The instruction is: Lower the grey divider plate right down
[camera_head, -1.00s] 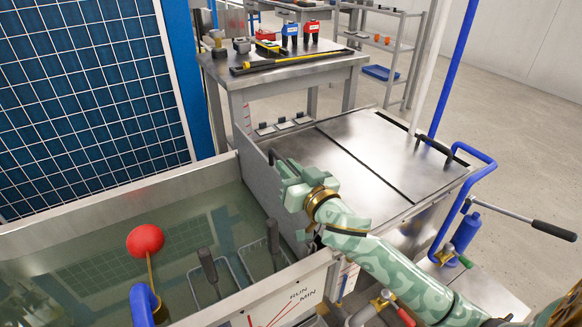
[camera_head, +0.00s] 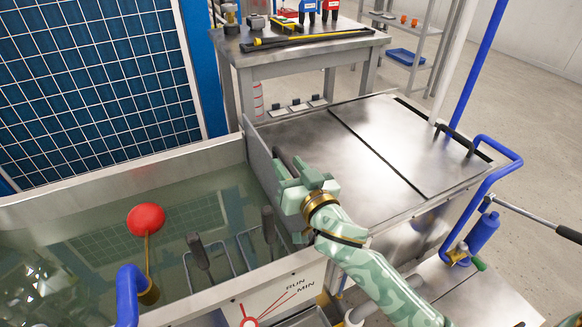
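The grey divider plate (camera_head: 262,165) stands upright between the water tank (camera_head: 110,190) and the metal-topped bench on the right. Its upper part shows above the water; its lower edge is hidden. A dark handle bar (camera_head: 284,160) runs along its top edge. My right gripper (camera_head: 300,184) is at this bar and appears shut on it, though the hand hides most of the contact. My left gripper is not in view.
A red float ball (camera_head: 146,219) on a rod and two dark-handled wire baskets (camera_head: 199,252) are in the tank. A blue pipe (camera_head: 128,293) rises at the front. The flat metal bench top (camera_head: 375,150) is clear. A tool table (camera_head: 300,45) stands behind.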

